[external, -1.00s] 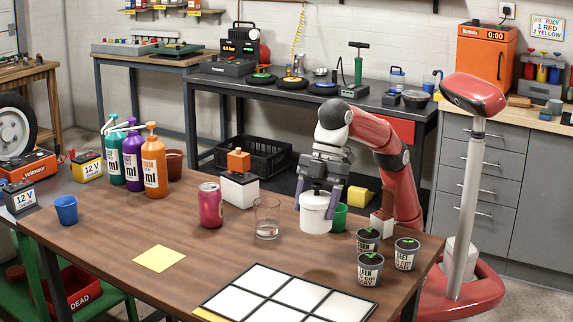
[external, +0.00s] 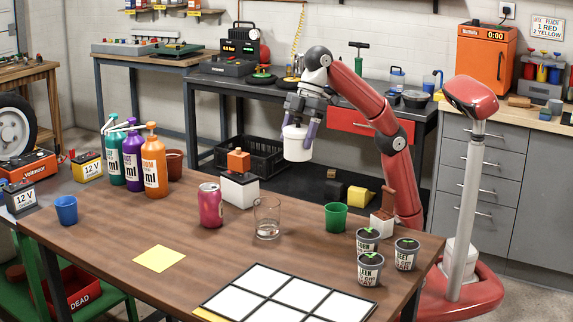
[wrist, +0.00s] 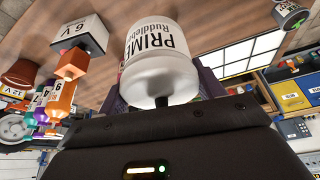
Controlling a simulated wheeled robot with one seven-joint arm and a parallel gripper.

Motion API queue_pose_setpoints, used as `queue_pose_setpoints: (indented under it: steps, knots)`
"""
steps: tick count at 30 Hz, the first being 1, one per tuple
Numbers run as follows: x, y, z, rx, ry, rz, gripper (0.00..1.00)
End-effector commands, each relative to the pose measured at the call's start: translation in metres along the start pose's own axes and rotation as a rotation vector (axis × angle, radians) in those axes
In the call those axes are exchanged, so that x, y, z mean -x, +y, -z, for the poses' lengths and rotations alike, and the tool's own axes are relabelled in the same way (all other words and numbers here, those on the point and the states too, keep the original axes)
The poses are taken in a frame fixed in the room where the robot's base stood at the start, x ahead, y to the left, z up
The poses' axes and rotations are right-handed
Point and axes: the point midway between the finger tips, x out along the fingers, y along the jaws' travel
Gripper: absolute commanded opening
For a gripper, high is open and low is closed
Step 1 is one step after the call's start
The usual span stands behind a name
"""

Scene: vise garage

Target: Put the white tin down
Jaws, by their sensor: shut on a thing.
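The white tin (external: 297,143) is held in the air above the back part of the wooden table (external: 215,262). My gripper (external: 299,137) is shut on it, with a purple finger at its side. In the wrist view the tin (wrist: 160,70) fills the middle top and shows dark lettering that reads "PRIME". The tin hangs clear of the tabletop, behind the clear glass and the green cup.
A clear glass (external: 267,218), a green cup (external: 335,218) and a red can (external: 210,205) stand below. Seedling pots (external: 371,268) and a white-panelled grid (external: 290,297) are at the front right. A yellow note (external: 159,258) lies left; bare wood surrounds it.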

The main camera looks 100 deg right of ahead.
Motion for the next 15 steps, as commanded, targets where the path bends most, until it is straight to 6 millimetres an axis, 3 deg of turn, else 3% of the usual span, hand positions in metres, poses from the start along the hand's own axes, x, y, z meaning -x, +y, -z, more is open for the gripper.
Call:
queue_pose_setpoints:
  steps: [3, 15]
  knots:
    - [-0.034, -0.001, -0.015, 0.000, -0.001, 0.000, 0.29]
    - [-0.119, -0.001, -0.050, 0.000, 0.001, -0.001, 0.29]
